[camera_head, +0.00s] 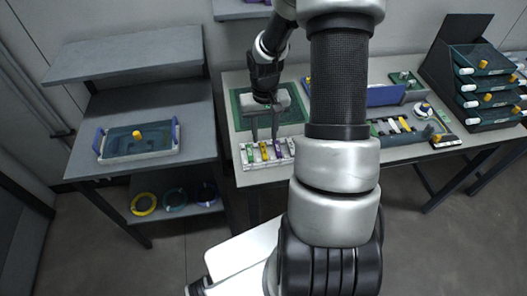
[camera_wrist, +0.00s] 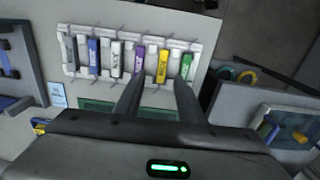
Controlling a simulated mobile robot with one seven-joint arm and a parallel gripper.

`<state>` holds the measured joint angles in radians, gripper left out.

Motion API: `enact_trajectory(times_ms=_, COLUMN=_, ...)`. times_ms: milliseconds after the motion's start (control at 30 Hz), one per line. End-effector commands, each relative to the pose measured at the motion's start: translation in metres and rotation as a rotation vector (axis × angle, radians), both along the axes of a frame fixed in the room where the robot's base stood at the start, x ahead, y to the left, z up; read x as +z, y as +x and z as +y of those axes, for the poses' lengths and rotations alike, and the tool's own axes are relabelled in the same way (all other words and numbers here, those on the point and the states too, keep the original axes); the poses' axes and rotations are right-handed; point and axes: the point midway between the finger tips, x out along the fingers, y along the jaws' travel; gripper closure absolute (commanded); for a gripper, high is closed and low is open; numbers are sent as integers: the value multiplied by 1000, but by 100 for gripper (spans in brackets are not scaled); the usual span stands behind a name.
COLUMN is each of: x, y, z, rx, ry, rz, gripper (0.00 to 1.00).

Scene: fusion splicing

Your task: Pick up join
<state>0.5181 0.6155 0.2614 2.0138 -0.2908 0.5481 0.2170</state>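In the wrist view, a white rack (camera_wrist: 75,38) holds a row of slim coloured pieces. Which one is the join I cannot tell. In the head view, my gripper (camera_head: 265,138) points down just above the rack (camera_head: 246,164) at the table's front edge. Nothing shows held.
A green mat (camera_head: 238,108) lies behind the rack. A blue-sided bin (camera_head: 386,95) and more coloured pieces are to the right on the table. A drawer stand (camera_head: 487,75) is at the far right. A tray (camera_head: 135,153) sits on the left shelf unit, with cable rings (camera_head: 143,204) below.

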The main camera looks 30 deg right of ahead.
Motion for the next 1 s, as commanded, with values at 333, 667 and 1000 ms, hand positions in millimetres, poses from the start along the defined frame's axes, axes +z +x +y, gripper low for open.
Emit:
enact_trajectory(times_ms=333, x=-34, y=0, z=3, rx=1, ry=2, rz=3, gripper=64)
enact_trajectory(times_ms=667, x=-62, y=1, z=3, rx=-1, ry=0, rz=-1, gripper=64)
enact_trajectory(times_ms=1000, x=-62, y=1, z=3, rx=0, ry=0, rz=-1, gripper=94)
